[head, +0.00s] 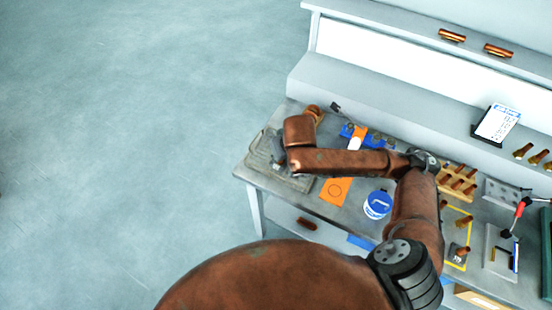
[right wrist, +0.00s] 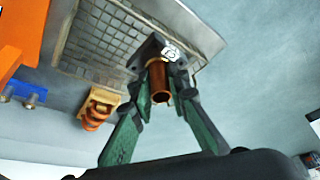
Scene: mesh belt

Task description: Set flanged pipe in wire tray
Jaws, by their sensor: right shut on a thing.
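The flanged pipe (right wrist: 159,85) is a copper-brown tube between the green fingers of my right gripper (right wrist: 161,98) in the right wrist view. The gripper is shut on it. The wire tray (right wrist: 98,38), a grey mesh with a pale rim, lies just beyond the pipe. Whether the pipe touches the mesh I cannot tell. In the head view the tray (head: 257,153) is at the left end of the bench, and my right gripper (head: 279,152) is over it, partly hidden by my arm. My left gripper is in neither view.
An orange sheet (head: 335,191) and a blue-and-white tub (head: 377,205) are right of the tray. A wooden rack of copper parts (head: 457,183) stands further right. An orange-brown object on a block (right wrist: 97,107) is near the tray. A raised ledge runs along the back.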

